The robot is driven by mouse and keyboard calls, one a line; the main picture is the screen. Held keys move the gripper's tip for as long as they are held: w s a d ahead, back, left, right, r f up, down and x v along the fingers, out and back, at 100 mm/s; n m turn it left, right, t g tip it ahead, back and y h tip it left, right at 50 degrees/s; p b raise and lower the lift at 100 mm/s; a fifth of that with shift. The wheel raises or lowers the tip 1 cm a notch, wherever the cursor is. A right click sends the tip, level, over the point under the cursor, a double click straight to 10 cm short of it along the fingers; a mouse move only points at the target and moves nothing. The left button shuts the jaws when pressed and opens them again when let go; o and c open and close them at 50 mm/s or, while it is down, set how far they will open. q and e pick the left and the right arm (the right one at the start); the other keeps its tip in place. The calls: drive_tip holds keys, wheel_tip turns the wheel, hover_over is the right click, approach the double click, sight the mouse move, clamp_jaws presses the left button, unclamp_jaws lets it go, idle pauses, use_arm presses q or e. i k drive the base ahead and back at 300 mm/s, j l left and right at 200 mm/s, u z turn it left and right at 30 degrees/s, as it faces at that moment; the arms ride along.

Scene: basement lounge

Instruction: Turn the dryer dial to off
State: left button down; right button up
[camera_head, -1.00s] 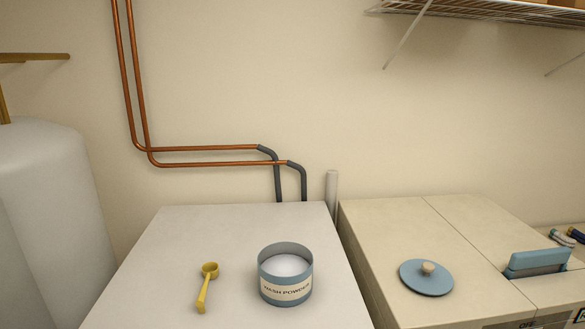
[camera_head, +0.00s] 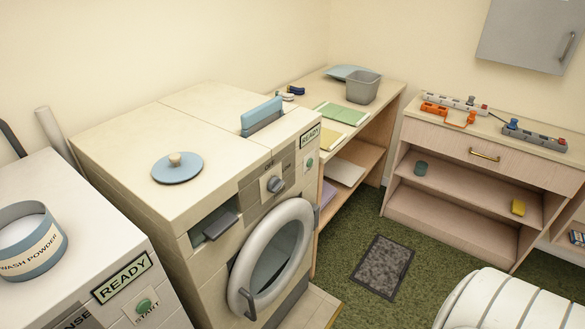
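A cream front-loading machine (camera_head: 130,138), which looks like the dryer, stands left of centre. Its round grey dial (camera_head: 276,184) is on a pale square plate on the front panel, with the label OFF just above it. Small markings beside the dial are too small to read, so I cannot tell its exact setting. A green button (camera_head: 309,162) and a READY sign (camera_head: 310,136) are to the right of the dial. The round door (camera_head: 270,258) with a grey rim is below. Neither of my grippers is in view.
A white machine (camera_head: 90,235) at left bears a wash powder tub (camera_head: 32,250). A blue lid (camera_head: 177,168) lies on the cream machine; a blue piece (camera_head: 262,114) stands in its top. A shelf unit (camera_head: 395,95) is behind. A mat (camera_head: 383,266) lies on green carpet.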

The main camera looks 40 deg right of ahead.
sight(275, 184)
drive_tip(key=k+z, duration=0.1)
drive_tip(key=z, duration=0.85)
